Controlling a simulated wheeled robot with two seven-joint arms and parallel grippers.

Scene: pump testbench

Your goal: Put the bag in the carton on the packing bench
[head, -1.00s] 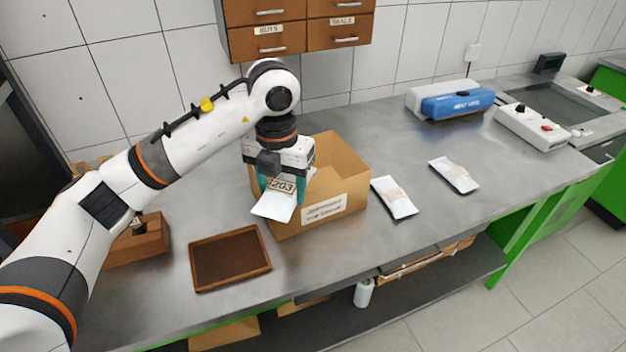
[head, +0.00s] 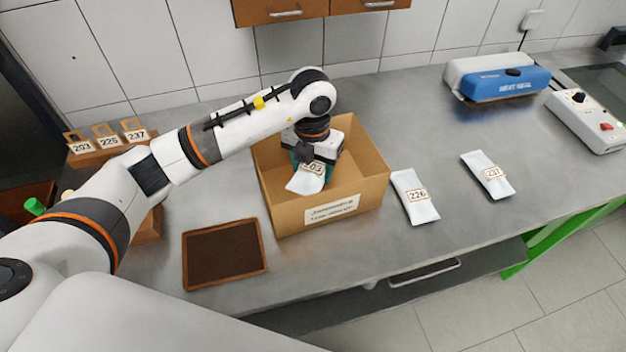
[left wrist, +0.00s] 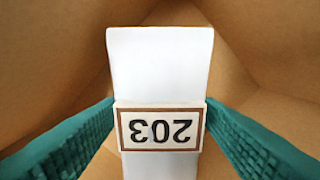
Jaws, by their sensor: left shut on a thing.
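The carton (head: 285,218) stands open on the packing bench (head: 345,258), with a printed label on its front wall. My left gripper (head: 308,168) reaches down inside the carton and is shut on the white bag tagged 203 (head: 303,184). In the left wrist view the bag (left wrist: 160,70) sits between the teal fingers (left wrist: 160,140), with cardboard walls around it. I cannot tell whether the bag touches the carton floor. My right gripper is not in view.
Bag 226 (head: 413,197) and another white bag (head: 488,175) lie flat right of the carton. A brown tray (head: 224,254) lies to its left. A wooden rack with number tags (head: 108,140) stands at the left. A blue and white sealer (head: 498,79) is at the back.

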